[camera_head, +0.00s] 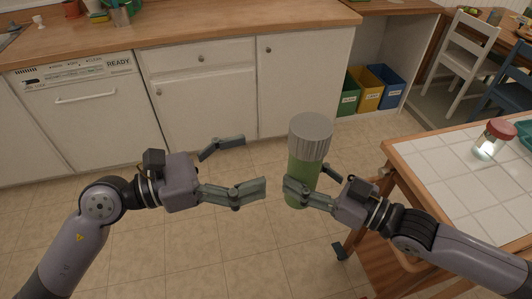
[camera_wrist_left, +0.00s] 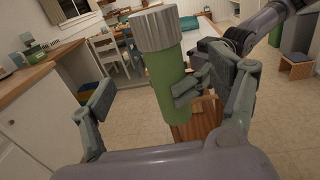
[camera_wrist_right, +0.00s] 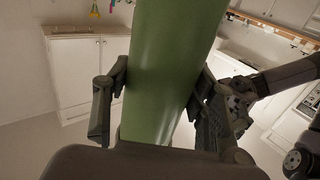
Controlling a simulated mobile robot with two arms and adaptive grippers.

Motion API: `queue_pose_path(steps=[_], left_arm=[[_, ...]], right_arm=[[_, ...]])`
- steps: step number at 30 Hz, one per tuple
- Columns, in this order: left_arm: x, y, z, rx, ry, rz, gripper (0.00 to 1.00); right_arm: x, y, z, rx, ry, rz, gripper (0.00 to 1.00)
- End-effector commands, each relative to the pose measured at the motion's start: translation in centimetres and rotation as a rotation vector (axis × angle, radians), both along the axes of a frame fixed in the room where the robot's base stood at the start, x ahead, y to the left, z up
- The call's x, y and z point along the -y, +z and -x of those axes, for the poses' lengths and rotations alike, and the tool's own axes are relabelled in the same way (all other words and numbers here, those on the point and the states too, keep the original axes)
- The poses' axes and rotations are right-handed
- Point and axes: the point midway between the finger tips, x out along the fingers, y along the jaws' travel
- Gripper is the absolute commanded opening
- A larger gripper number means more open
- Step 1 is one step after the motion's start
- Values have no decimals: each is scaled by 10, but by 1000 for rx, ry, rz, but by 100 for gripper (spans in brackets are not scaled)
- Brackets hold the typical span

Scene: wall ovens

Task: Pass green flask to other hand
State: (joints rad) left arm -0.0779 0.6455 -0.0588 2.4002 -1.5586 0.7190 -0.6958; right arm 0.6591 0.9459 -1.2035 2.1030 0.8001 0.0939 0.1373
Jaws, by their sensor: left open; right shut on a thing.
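The green flask (camera_head: 301,172) with a ribbed grey cap (camera_head: 311,136) stands nearly upright in the air. My right gripper (camera_head: 312,187) is shut on its lower body. The right wrist view shows the green body (camera_wrist_right: 170,70) between both fingers. My left gripper (camera_head: 254,167) is open and empty, to the left of the flask with a gap between them. In the left wrist view the flask (camera_wrist_left: 167,82) shows ahead, between the open fingers of my left gripper (camera_wrist_left: 170,100) and beyond them. The flask's lower end is partly hidden by my right gripper's fingers.
A tiled table (camera_head: 452,165) is at the right, with a red-lidded jar (camera_head: 492,140) on it. A wooden counter (camera_head: 180,30) with white cabinets (camera_head: 203,97) and a dishwasher (camera_head: 85,115) stands behind. Coloured bins (camera_head: 367,88) are at the back. Floor is clear beneath the grippers.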

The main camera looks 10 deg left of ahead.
Motion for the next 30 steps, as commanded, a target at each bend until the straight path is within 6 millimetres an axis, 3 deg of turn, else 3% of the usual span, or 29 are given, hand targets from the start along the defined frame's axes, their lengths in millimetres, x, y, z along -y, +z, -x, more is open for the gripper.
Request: queue_pose_path(steps=[18,30], left_arm=[[89,1,-48,-4,0,8,82],[102,0,-54,-4,0,3,82]], right_arm=[[0,2,0,3,1,-3,11],[0,2,0,3,1,-3,11]])
